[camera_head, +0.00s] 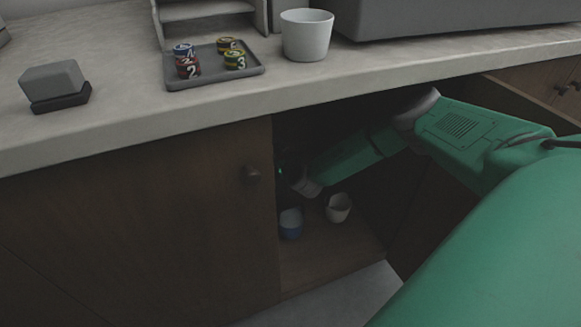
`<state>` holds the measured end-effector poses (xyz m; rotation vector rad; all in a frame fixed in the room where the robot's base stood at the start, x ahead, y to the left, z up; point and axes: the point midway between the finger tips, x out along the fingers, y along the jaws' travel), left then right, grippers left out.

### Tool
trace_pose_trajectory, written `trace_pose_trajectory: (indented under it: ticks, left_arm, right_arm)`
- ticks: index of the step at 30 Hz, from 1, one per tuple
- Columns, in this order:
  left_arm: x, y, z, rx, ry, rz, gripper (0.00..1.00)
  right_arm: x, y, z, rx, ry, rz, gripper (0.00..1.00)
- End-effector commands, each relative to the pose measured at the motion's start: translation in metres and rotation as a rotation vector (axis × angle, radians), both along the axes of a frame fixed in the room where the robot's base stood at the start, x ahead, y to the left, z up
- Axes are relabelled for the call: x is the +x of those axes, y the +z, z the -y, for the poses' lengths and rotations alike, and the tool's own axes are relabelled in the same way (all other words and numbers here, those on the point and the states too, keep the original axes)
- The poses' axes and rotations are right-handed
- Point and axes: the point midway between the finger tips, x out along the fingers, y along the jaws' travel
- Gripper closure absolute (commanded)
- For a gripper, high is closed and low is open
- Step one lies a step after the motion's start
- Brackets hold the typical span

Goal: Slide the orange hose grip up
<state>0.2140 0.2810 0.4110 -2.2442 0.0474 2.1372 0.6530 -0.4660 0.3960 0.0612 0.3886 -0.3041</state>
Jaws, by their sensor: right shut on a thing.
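No orange hose grip can be made out. My right arm, green, comes in from the right and reaches into the dark open cabinet under the counter. My right gripper (288,182) is inside, just behind the edge of the cabinet door on the left. It is dark and partly hidden there. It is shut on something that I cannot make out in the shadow. My left gripper is not in view.
A blue-and-white cup (290,223) and a white cup (339,208) stand on the cabinet floor below my right gripper. The brown door (150,220) has a round knob (251,174). The counter holds a tray (215,79) of numbered pieces, a white bucket (306,36) and a grey block (53,79).

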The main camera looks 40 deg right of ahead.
Motion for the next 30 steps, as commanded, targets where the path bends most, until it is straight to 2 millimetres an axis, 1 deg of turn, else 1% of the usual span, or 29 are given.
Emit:
trace_pose_trajectory:
  ticks: [3, 11, 12, 13, 22, 25, 28, 30]
  left_arm:
    - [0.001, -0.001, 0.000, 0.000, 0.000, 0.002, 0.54]
    - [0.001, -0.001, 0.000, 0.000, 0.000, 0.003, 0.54]
    - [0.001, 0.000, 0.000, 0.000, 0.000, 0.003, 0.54]
    - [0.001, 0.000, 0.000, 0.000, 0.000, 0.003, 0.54]
    - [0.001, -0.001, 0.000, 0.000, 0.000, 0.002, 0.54]
    - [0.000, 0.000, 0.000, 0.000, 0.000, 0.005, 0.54]
    - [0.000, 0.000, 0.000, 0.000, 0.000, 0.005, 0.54]
    - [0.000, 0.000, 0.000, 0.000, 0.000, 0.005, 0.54]
  right_arm:
    - [0.004, 0.004, 0.000, 0.000, 0.000, -0.002, 1.00]
    - [0.004, 0.007, 0.000, -0.003, -0.001, 0.000, 1.00]
    - [0.004, 0.007, 0.000, -0.003, -0.001, 0.001, 0.69]
    - [0.004, 0.007, 0.000, -0.003, -0.001, 0.001, 0.59]
    - [0.004, 0.005, 0.000, 0.000, 0.000, -0.001, 0.59]
    - [0.001, 0.006, -0.001, 0.000, 0.000, -0.001, 0.59]
    - [-0.007, 0.008, -0.003, 0.001, 0.000, -0.003, 0.59]
    - [-0.020, 0.007, -0.008, 0.002, 0.001, -0.005, 0.59]
